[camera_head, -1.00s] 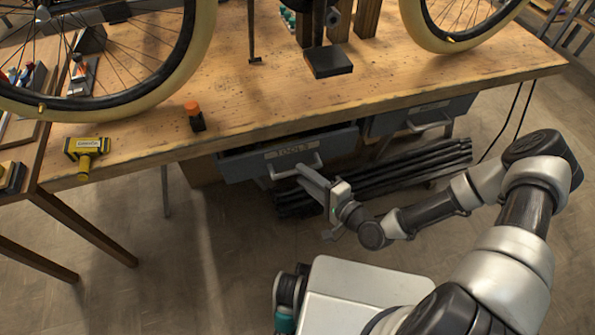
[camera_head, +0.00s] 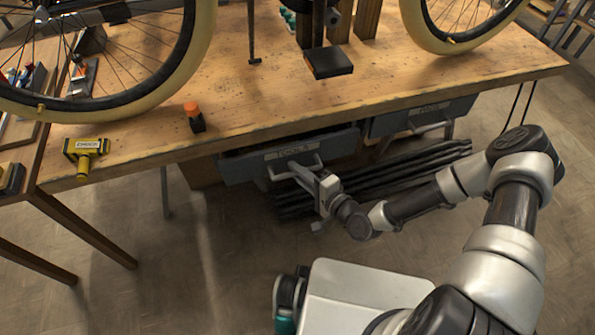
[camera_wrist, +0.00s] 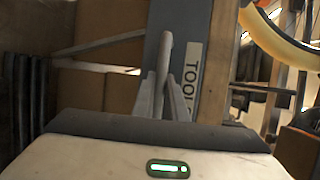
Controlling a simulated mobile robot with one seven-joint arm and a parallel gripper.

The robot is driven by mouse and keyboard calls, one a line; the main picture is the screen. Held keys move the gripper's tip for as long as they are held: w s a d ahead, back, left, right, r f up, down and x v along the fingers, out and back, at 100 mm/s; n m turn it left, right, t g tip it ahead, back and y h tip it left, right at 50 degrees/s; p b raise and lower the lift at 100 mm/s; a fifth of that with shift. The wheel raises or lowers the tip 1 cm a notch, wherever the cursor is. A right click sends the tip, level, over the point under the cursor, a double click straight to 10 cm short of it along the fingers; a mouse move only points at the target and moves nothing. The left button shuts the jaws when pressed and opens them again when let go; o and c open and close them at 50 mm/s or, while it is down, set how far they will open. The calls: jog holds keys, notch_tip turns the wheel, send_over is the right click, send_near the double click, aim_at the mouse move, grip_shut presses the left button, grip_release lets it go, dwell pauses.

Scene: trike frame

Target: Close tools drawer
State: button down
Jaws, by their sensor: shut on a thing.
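The grey tools drawer (camera_head: 238,170) hangs under the workbench top, and it stands partly pulled out. Its front bears a light label and a bar handle (camera_head: 280,173). My gripper (camera_head: 297,174) reaches up to the drawer front and is shut on the handle. In the wrist view the drawer front (camera_wrist: 205,20) stands on its side with the "TOOL" label facing me. There my gripper's fingers (camera_wrist: 160,92) close around the handle (camera_wrist: 164,52). The inside of the drawer is mostly hidden beneath the bench top.
The wooden workbench (camera_head: 250,95) carries a trike with cream tyres, a yellow tool (camera_head: 87,150) and an orange-capped bottle (camera_head: 194,117). A second drawer (camera_head: 418,118) hangs to the right. Dark bars (camera_head: 375,180) lie beneath. The floor at left front is clear.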

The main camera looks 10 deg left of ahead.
jog(key=w+a+b, duration=0.1)
jog(key=w, duration=0.1)
jog(key=w+a, duration=0.1)
jog(key=shift+w+r+b, duration=0.1)
jog(key=shift+w+b, duration=0.25)
jog(key=shift+b, duration=0.05)
jog(key=c, duration=1.8)
grip_release()
jog(key=shift+a, duration=0.15)
jog(key=shift+o, duration=0.2)
jog(key=shift+r, duration=0.1)
jog(key=p+v, duration=0.2)
jog(key=v, duration=1.5)
jog(key=shift+s, duration=0.25)
jog(key=shift+d, duration=0.2)
